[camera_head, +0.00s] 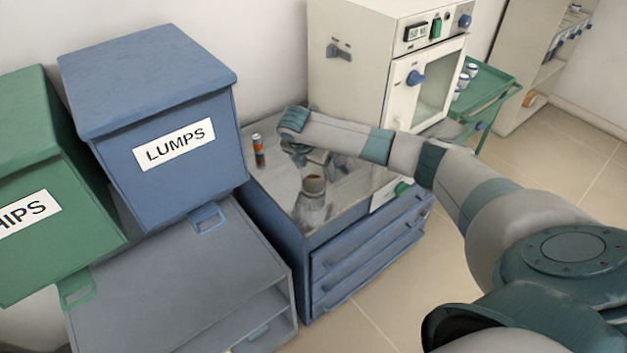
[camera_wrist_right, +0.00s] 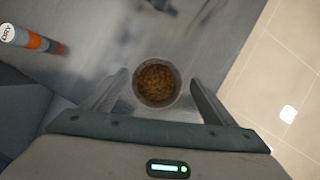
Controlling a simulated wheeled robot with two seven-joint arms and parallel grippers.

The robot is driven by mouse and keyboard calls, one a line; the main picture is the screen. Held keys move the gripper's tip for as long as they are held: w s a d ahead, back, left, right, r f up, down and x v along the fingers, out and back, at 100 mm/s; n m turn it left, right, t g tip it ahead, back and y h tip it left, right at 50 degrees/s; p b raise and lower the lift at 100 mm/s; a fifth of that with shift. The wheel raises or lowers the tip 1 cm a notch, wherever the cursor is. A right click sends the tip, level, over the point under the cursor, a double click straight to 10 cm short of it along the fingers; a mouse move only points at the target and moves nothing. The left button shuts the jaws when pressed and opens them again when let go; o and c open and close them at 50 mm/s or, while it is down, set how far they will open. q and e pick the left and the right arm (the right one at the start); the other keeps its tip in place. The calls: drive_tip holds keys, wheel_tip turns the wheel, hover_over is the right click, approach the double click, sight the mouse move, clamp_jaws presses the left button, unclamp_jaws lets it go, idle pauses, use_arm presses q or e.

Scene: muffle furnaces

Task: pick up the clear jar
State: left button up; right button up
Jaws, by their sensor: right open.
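The clear jar (camera_head: 311,207) stands upright on the grey top of the blue drawer cabinet, with brown contents showing at its mouth. In the right wrist view the jar (camera_wrist_right: 157,83) is seen from above, its round mouth full of brown grains. My right gripper (camera_head: 308,157) is above and behind the jar in the head view, partly hidden under its own wrist. In the wrist view its two fingers (camera_wrist_right: 159,84) are open, one on either side of the jar with gaps showing. How far the fingertips are above the jar cannot be told. My left gripper is not in view.
An orange and grey vial (camera_head: 259,150) stands on the cabinet top (camera_head: 277,188) left of the jar. The blue LUMPS bin (camera_head: 165,115) and green bin (camera_head: 45,180) are to the left. A white furnace (camera_head: 365,70) stands behind, with a green tray cart (camera_head: 490,95) at right.

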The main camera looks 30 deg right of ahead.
sight(316, 175)
drive_tip(key=shift+w+d+f+p, duration=0.15)
drive_tip(key=shift+w+f+p, duration=0.05)
drive_tip(key=shift+f+p, duration=0.45)
drive_tip(key=p+x, duration=0.1)
drive_tip(key=x, duration=0.1)
drive_tip(key=shift+w+f, duration=0.2)
drive_tip(key=shift+f, duration=0.2)
drive_tip(key=shift+w+d+f, duration=0.1)
drive_tip(key=shift+d+f, duration=0.1)
drive_tip(key=shift+f, duration=0.25)
drive_tip(key=c, duration=1.1)
